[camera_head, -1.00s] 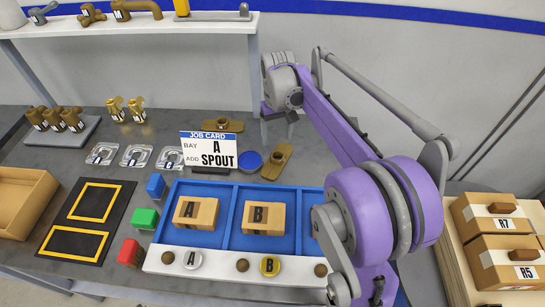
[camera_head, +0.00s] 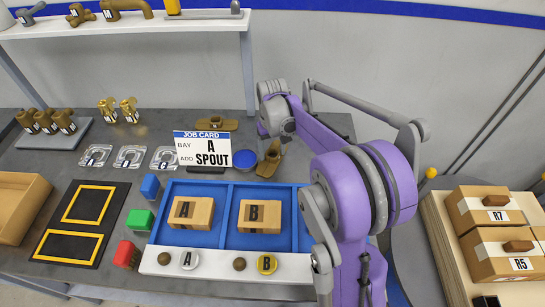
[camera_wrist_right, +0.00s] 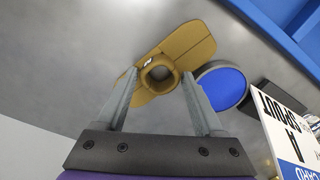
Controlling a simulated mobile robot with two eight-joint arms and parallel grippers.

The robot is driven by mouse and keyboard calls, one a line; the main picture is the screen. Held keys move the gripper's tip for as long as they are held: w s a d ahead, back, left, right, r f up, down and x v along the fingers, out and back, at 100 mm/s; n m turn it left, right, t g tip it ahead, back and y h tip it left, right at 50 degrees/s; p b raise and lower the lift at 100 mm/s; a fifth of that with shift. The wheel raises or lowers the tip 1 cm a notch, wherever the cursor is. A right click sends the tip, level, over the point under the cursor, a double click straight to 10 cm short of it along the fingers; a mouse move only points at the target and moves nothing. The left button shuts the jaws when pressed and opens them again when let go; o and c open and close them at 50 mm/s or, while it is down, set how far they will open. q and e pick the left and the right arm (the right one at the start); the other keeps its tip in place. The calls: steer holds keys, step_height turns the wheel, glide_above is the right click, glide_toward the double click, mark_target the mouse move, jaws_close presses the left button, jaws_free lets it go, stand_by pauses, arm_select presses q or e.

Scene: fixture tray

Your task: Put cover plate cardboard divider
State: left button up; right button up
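A brown cover plate (camera_head: 270,158) with a raised round collar lies on the grey bench, right of a blue disc. It fills the upper middle of the right wrist view (camera_wrist_right: 195,43). A second brown plate (camera_head: 217,124) lies behind the job card. My right gripper (camera_wrist_right: 160,75) is open, its fingers either side of the collar with gaps visible; whether it touches the plate is unclear. In the head view it hangs just above that plate (camera_head: 275,136). Cardboard blocks A (camera_head: 190,212) and B (camera_head: 260,215) sit in the blue tray (camera_head: 229,205). My left gripper is not in view.
The job card (camera_head: 203,150) reads bay A, add spout. The blue disc (camera_head: 246,158) is close to the plate. Red (camera_head: 127,255), green (camera_head: 139,220) and blue (camera_head: 150,187) blocks stand left of the tray. My right arm covers the tray's right end.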

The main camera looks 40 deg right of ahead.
jaws_close()
